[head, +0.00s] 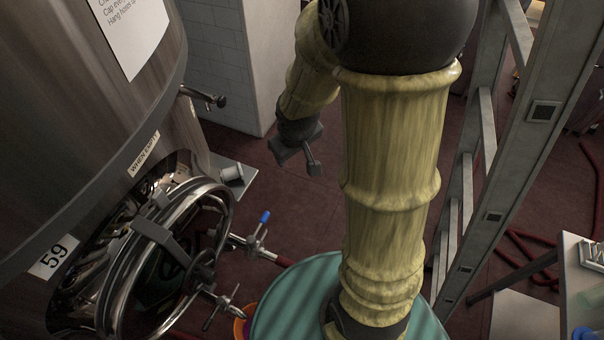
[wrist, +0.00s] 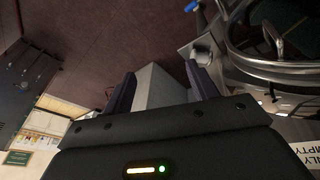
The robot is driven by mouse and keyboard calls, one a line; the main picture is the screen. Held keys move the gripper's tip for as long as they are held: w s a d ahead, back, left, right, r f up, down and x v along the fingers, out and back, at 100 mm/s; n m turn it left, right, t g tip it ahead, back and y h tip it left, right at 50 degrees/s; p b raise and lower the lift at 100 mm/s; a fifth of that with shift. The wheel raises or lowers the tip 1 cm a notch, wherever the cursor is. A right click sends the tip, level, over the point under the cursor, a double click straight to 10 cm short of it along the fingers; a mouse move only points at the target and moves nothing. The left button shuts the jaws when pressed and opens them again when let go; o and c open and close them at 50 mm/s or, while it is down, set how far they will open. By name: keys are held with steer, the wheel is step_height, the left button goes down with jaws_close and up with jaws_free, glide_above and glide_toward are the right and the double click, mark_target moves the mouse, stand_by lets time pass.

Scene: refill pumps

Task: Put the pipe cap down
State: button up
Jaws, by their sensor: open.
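A small pale round piece, which looks like the pipe cap (head: 231,173), rests on a grey shelf plate (head: 244,186) at the side of the steel tank. It seems to show in the wrist view too (wrist: 203,51), just beyond one finger. My gripper (head: 299,158) is to the right of the shelf in the head view, apart from the cap. Its two fingers are spread, also in the wrist view (wrist: 160,88), with nothing held between them. The pale block seen between the fingers there is background.
The tank (head: 90,120), marked 59, fills the left, with a round hatch (head: 165,265) and valves below the shelf. A tap (head: 203,97) juts out above it. A white pillar (head: 270,60) stands behind. A ladder (head: 525,150) leans on the right. Red hoses lie on the floor.

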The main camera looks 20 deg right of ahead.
steer(key=s+a+r+m+g, duration=0.1)
steer(key=s+m, duration=0.2)
steer(key=s, duration=0.5)
steer(key=shift+s+r+y, duration=0.25)
steer(key=shift+r+y, duration=0.05)
steer(key=shift+f, duration=0.1)
step_height(320, 180, down, 2)
steer(key=shift+b, duration=1.1)
